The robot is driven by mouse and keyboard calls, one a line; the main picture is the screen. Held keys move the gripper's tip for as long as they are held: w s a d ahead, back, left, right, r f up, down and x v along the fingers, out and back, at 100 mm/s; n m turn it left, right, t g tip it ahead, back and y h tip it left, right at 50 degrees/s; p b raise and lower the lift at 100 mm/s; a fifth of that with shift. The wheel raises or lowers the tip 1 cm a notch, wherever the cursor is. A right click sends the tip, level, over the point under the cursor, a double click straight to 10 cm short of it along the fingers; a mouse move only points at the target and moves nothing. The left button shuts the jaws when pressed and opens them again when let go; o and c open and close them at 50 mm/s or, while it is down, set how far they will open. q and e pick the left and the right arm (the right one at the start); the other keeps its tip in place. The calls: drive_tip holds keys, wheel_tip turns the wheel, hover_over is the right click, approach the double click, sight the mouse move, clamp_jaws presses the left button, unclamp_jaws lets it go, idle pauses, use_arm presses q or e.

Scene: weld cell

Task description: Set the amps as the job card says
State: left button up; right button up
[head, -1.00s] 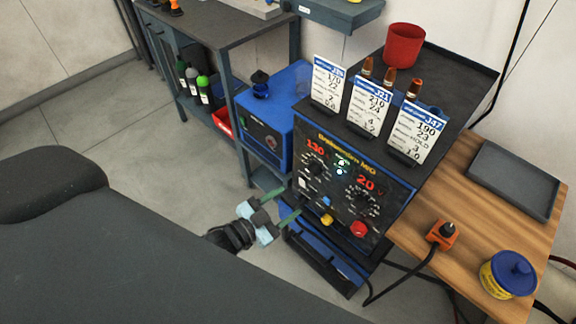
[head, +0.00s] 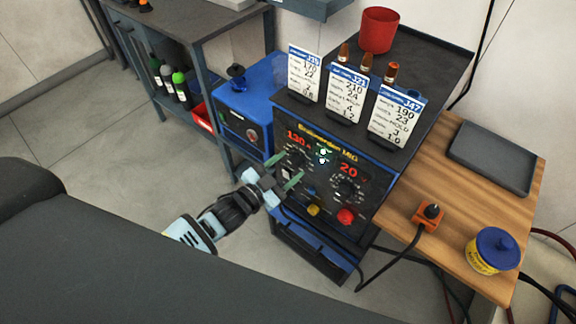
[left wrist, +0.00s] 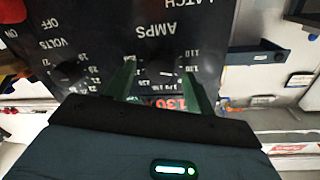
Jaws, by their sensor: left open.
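The welder (head: 335,205) has a dark front panel with a red amps readout of 130 (head: 298,138) and a volts readout of 20 (head: 348,171). The amps knob (head: 297,157) is beneath the amps readout. Three job cards stand on top: left (head: 304,75) reading 170, middle (head: 346,95) reading 210, right (head: 396,117) reading 190. My left gripper (head: 286,169) is open, its green fingers pointing at the panel near the amps knob. In the left wrist view its fingers (left wrist: 160,80) straddle the amps dial area; contact is unclear. My right gripper is not seen.
A red cup (head: 379,30) and several brown-tipped pieces stand behind the cards. A wooden bench at right holds a grey tray (head: 492,157), an orange plug (head: 430,215) and a blue-lidded tub (head: 494,250). A blue box (head: 245,100) stands left of the welder. Cables hang below.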

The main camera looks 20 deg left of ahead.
use_arm(q)
drive_tip(key=shift+w+d, duration=0.15)
drive_tip(key=shift+w, duration=0.15)
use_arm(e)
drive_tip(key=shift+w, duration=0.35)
use_arm(q)
drive_tip(key=c, duration=1)
drive_tip(key=shift+o, duration=0.2)
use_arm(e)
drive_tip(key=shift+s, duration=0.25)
use_arm(q)
drive_tip(key=shift+m, duration=0.4)
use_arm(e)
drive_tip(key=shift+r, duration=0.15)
use_arm(q)
drive_tip(key=m+p, duration=0.1)
drive_tip(key=m, duration=0.3)
drive_tip(key=m+y, duration=0.1)
drive_tip(key=m, duration=0.5)
drive_tip(key=shift+d+g, duration=0.1)
drive_tip(key=shift+g, duration=0.2)
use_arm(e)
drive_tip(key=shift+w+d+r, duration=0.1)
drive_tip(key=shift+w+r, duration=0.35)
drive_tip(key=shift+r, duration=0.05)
use_arm(q)
drive_tip(key=shift+m, duration=0.3)
